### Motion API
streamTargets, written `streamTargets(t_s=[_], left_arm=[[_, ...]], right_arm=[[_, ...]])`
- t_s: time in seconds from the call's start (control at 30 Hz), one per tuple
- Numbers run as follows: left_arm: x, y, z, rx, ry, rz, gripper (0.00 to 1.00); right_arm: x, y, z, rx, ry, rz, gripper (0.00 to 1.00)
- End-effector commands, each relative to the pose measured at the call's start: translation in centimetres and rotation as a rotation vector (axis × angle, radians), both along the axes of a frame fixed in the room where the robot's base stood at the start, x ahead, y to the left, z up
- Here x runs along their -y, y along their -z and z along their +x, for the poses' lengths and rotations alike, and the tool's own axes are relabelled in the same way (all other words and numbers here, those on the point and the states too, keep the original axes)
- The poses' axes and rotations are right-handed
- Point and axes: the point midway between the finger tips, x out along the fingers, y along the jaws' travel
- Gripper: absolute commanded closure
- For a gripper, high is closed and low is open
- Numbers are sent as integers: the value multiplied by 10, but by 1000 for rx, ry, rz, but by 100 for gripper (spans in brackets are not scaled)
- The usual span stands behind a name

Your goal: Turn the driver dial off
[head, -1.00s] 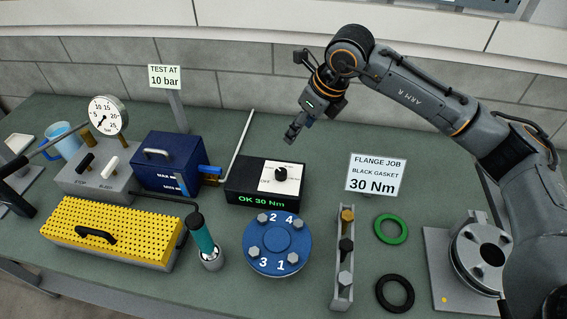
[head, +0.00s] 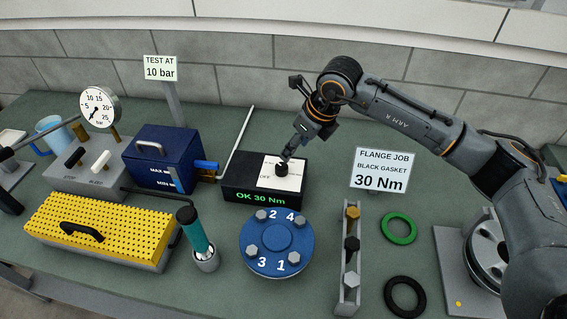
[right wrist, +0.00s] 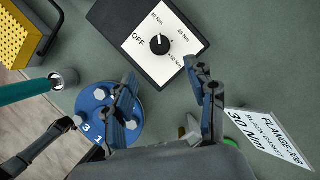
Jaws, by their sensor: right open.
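The driver box (head: 235,192) is black, with a green "OK 30 Nm" display. On its white dial plate (head: 295,180) sits the black driver dial (head: 282,170). In the right wrist view the dial (right wrist: 160,44) has a white mark towards the top label, with OFF printed to its left. My right gripper (head: 287,155) is just above the dial in the head view; I cannot tell whether it touches. In the right wrist view its fingers (right wrist: 161,72) are spread apart, with nothing between them and the dial beyond their tips.
A teal-handled driver (head: 194,230) stands in a holder left of the blue flange (head: 277,243). A blue tank (head: 160,160) with a pale rod (head: 240,140) is left of the box. The flange job sign (head: 382,170) stands to the right. Open table lies behind the box.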

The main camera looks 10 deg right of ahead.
Motion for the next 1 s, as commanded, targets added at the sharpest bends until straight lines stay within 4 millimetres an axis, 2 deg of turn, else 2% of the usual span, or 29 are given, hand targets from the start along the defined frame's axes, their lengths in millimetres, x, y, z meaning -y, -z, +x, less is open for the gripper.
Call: streamTargets(t_s=[0.03, 0.3, 0.5, 0.67, 0.9, 0.93, 1.0], left_arm=[[0, -9, 0, 0, 0, 0, 41], [0, -28, 0, 0, 0, 0, 41], [0, -34, 0, 0, 0, 0, 41], [0, -36, 0, 0, 0, 0, 41], [0, -35, 0, 0, 0, 0, 41], [0, -35, 0, 0, 0, 0, 41], [0, -35, 0, 0, 0, 0, 41]], right_arm=[[-4, 8, 2, -6, 0, 2, 44], [-17, 60, 19, -6, 1, 1, 44], [-23, 86, 28, -4, 1, 2, 44], [-24, 94, 31, -1, 0, -1, 44], [-25, 95, 31, 0, 0, 0, 44], [-25, 95, 31, 0, 0, 0, 46], [-25, 95, 31, 0, 0, 0, 60]])
